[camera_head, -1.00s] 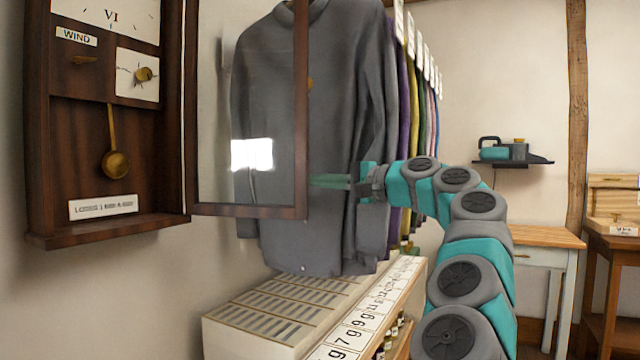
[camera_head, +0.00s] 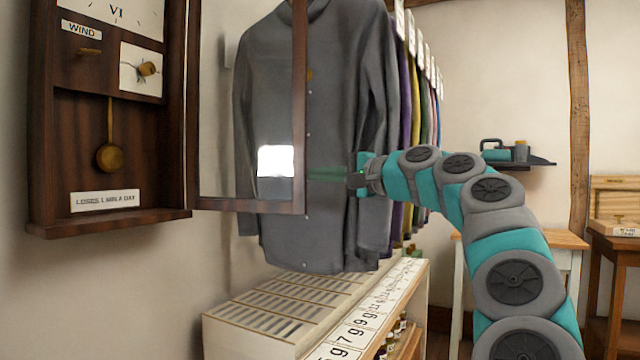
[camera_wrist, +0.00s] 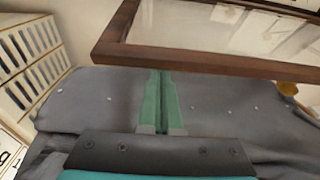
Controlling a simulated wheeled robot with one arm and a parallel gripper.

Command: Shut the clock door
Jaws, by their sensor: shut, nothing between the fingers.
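The wall clock (camera_head: 52,190) hangs at the left in the head view, a dark wood case with a brass pendulum (camera_head: 109,157). Its glazed door (camera_head: 299,105) stands wide open, swung out to the right from the case. In the wrist view the door's wooden frame (camera_wrist: 200,60) crosses the top. My gripper (camera_head: 312,174) is shut and empty, its green fingers pointing left at the outer edge of the door frame. In the wrist view my gripper (camera_wrist: 160,78) has its fingertips close to the frame's edge; I cannot tell whether they touch.
A row of hanging shirts, the nearest grey (camera_head: 345,120), is behind the door and close around my gripper. A low slatted white cabinet (camera_head: 270,310) stands below. A wall shelf (camera_head: 535,161) and wooden desk (camera_head: 560,239) are at the right.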

